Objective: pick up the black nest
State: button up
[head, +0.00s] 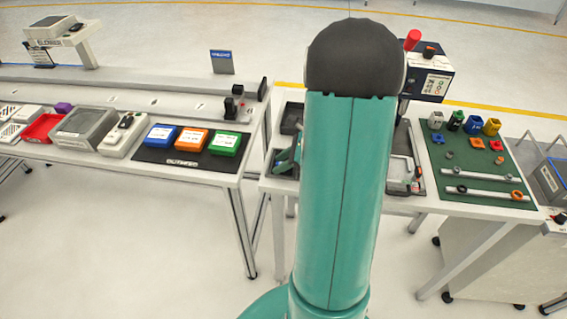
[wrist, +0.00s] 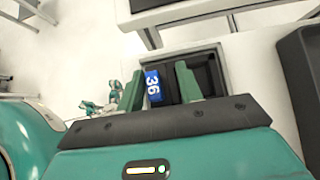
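In the wrist view, my gripper (wrist: 160,70) has two green fingers standing apart. Between them is a dark block (wrist: 171,86) with a blue label (wrist: 153,88) reading 36. This looks like the black nest, but its lower part is hidden behind my gripper body. It lies at a square dark tray (wrist: 212,68) with a light rim. The left finger is beside the blue label and the right finger is beside the dark block; I cannot tell whether either touches. In the head view, my arm hides most of this spot.
A large dark bin (wrist: 300,75) stands at the right in the wrist view. In the head view, a green mat (head: 475,165) with small parts lies right of my arm. Blue, orange and green boxes (head: 192,139) stand on the left table. A gap separates the tables.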

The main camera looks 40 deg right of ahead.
jog(key=c, duration=0.4)
jog(key=shift+o, duration=0.2)
jog(key=shift+r, duration=0.1)
